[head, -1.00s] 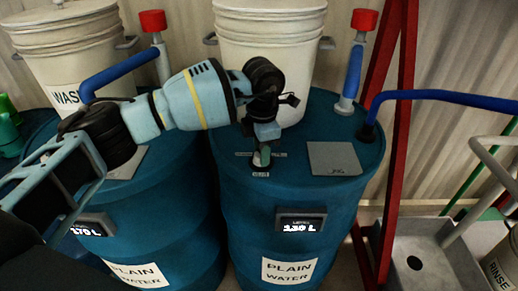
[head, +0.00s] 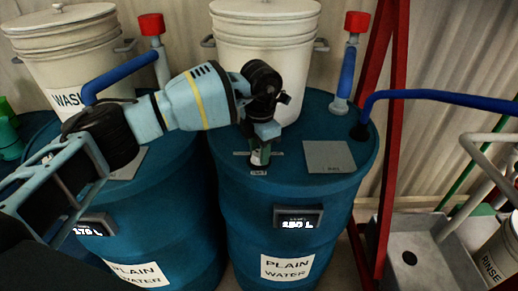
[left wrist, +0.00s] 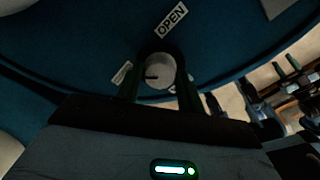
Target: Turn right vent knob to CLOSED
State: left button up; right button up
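The right vent knob (left wrist: 160,70) is a small round grey knob with a dark pointer line, on the lid of the right blue drum (head: 232,210). In the left wrist view its line points left, toward a small label (left wrist: 121,73) too blurred to read. An OPEN label (left wrist: 171,18) lies above and right of the knob. My left gripper (head: 260,153) points down over the knob, with green fingers on either side of it. The fingers stand apart; contact with the knob is not clear. In the head view the gripper largely hides the knob. My right gripper is not in view.
A white bucket (head: 267,60) stands on the right drum behind my gripper, and a WASH bucket (head: 70,60) on the left. A grey plate (head: 328,157) lies right of the gripper. A blue hose (head: 440,95) and a red frame (head: 392,130) stand farther right.

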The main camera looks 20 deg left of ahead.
pick_arm(q)
jog(key=o, duration=0.3)
jog(key=shift+s+d+r, duration=0.1)
jog(key=shift+r, duration=3.8)
